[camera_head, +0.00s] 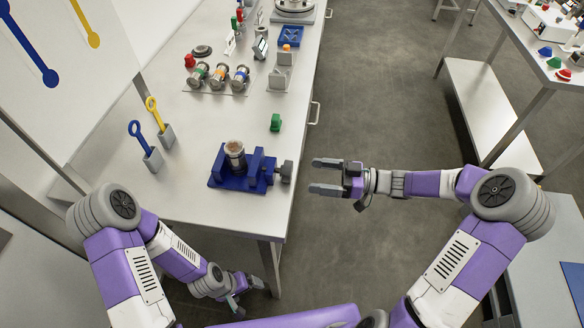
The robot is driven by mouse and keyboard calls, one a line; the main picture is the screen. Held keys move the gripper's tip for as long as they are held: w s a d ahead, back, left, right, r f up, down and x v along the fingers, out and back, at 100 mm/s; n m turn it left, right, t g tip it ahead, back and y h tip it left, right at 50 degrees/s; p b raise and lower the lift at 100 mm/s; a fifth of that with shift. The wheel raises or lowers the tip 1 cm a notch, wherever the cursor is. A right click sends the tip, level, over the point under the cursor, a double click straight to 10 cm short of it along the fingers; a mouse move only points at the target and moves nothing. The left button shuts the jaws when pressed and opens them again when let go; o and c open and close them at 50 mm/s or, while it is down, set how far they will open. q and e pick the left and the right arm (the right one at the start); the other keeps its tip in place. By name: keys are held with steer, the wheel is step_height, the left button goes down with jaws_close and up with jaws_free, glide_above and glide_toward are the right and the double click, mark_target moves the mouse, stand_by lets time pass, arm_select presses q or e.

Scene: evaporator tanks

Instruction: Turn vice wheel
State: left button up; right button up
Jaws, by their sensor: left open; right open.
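The blue vice (219,178) stands near the front right edge of the white table, with a metal cylinder (235,157) upright between its jaws. Its dark grey wheel (286,172) is on the right side and faces the table's edge. My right gripper (322,176) is open and empty, its fingers pointing left at the wheel with a small gap between. My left gripper (246,293) is low beside the table's front edge, empty and apart from the vice.
The white table (205,125) holds blue and yellow tools in grey holders (153,160), a green block (275,123) and several metal canisters (219,76). A drawer handle (315,113) sticks out on the table's right side. Open floor (380,90) lies to the right.

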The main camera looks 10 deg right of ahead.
mark_target(293, 179)
steer(key=x, duration=0.3)
steer(key=b+x, duration=0.1)
steer(key=x, duration=0.3)
steer(key=shift+w+a+r, duration=0.1)
steer(key=shift+a+r, duration=0.05)
steer(key=shift+r, duration=0.1)
steer(key=shift+c, duration=0.4)
steer(key=c, duration=1)
